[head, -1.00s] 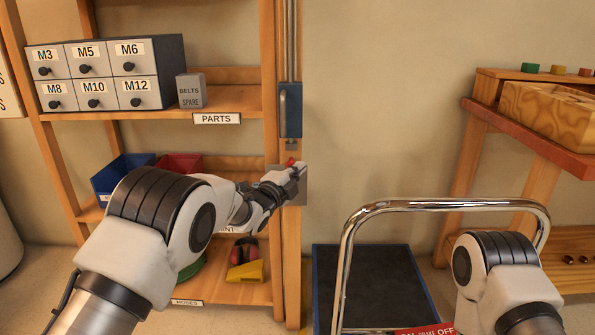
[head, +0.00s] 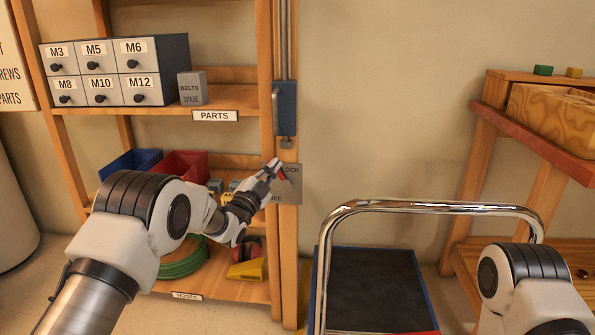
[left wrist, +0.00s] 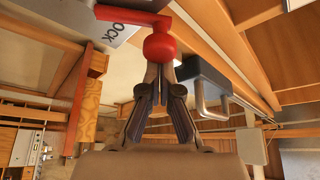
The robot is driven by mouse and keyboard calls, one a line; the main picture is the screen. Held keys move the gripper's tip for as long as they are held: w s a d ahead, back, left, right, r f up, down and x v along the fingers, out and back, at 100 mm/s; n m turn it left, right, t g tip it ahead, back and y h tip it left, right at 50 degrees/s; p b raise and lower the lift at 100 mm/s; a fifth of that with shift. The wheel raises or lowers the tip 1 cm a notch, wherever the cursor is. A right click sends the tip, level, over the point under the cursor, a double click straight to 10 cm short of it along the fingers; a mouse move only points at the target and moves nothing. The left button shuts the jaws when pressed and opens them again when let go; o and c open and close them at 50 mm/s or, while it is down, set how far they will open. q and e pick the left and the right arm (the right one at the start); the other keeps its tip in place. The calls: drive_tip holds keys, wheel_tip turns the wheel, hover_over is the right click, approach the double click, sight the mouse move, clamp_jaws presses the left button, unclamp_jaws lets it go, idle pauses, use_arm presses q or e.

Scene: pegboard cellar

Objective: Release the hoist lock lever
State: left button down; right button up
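The red lock lever (head: 282,174) is on a grey plate (head: 293,196) on the shelf's right post. The plate is lettered LOCK above and, partly hidden, FREE below. My left gripper (head: 273,165) is at the lever's end, by the plate's upper left. In the left wrist view, the red ball knob (left wrist: 159,45) sits at the fingertips (left wrist: 161,70), which are close together on either side of its near part. The fingers look shut on it, hiding part of the knob. My right gripper is out of view; only my right arm shows.
A blue housing with a handle (head: 287,108) is on the post above the plate. Shelves with drawers (head: 115,72) and bins (head: 183,164) are left. A chrome-handled cart (head: 430,206) stands right, before a wooden bench (head: 545,140). The wall between is bare.

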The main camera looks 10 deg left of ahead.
use_arm(q)
drive_tip(key=a+f+n+t+y+b, duration=0.1)
drive_tip(key=a+f+n+y, duration=0.1)
drive_tip(key=n, duration=0.6)
drive_tip(key=a+f+n+t+y+b, duration=0.1)
drive_tip(key=a+f+n+t+y, duration=0.1)
drive_tip(key=n+y, duration=0.4)
drive_tip(key=shift+a+f+n+y, duration=0.3)
drive_tip(key=shift+a+f+n, duration=0.3)
drive_tip(key=shift+f+n, duration=0.45)
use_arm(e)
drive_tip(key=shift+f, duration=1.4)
use_arm(q)
drive_tip(key=shift+f, duration=0.1)
drive_tip(key=s+p, duration=0.4)
drive_tip(key=s, duration=0.5)
drive_tip(key=shift+s+f, duration=0.2)
drive_tip(key=shift+s, duration=0.05)
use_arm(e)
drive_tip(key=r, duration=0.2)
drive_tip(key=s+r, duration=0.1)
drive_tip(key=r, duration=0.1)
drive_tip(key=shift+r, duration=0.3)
